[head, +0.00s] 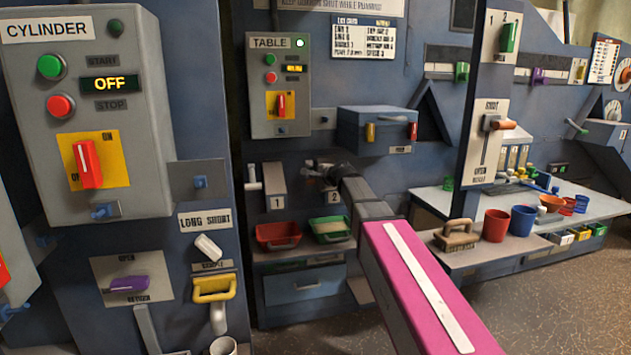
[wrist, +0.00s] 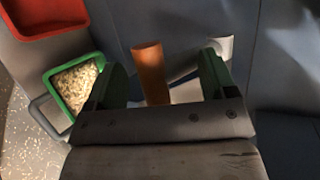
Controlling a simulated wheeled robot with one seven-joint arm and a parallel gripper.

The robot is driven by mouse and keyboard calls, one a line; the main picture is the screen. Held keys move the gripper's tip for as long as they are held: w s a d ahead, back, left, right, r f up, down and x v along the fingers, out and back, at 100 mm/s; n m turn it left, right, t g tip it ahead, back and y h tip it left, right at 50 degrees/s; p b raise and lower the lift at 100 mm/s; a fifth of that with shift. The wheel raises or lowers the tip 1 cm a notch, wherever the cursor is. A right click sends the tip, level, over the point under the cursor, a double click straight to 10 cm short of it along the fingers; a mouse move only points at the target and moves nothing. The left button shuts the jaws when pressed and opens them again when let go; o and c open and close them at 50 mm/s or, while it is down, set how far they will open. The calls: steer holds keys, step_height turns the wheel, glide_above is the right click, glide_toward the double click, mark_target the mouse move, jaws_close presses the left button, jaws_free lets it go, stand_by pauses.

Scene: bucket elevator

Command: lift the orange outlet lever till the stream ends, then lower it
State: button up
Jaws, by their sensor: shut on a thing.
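The orange outlet lever (wrist: 150,72) shows in the wrist view as a round orange grip between the two green fingers of my gripper (wrist: 163,80). My gripper is shut on it. In the head view my gripper (head: 318,168) is at outlet 2, below the table panel, and the lever is hidden behind it. A green tray (head: 330,229) stands below outlet 2; it also shows in the wrist view (wrist: 52,84), with pale grain in it. No falling stream can be made out in either view.
A red tray (head: 278,236) stands left of the green one, below outlet 1 with its white lever (head: 253,178). The table panel (head: 279,85) hangs above. A blue box (head: 378,130) juts out at the right.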

steer(key=shift+o, duration=0.6)
steer(key=shift+w+a+f, duration=0.1)
steer(key=shift+a+f, duration=0.2)
steer(key=shift+f, duration=0.15)
steer(key=shift+s+d+r, duration=0.15)
steer(key=shift+s+d, duration=0.15)
steer(key=shift+s, duration=0.15)
steer(key=v, duration=1)
steer(key=shift+d+r, duration=0.25)
steer(key=shift+r, duration=0.05)
steer(key=shift+c, duration=0.9)
steer(key=shift+f, duration=0.1)
steer(key=s+d+f+n+g+h, duration=0.3)
steer(key=s+f, duration=0.5)
steer(key=f, duration=0.4)
steer(key=s+d+f+n+g+h, duration=0.2)
steer(key=s+d+f+n, duration=0.3)
steer(key=f, duration=0.8)
steer(key=s+d+f+n+g+h, duration=0.3)
steer(key=s+d+f, duration=0.5)
steer(key=s+f, duration=0.3)
step_height(320, 180, down, 2)
steer(key=shift+s+f+n+g+h, duration=0.15)
steer(key=shift+s+n+g+h, duration=0.3)
steer(key=shift+g, duration=0.65)
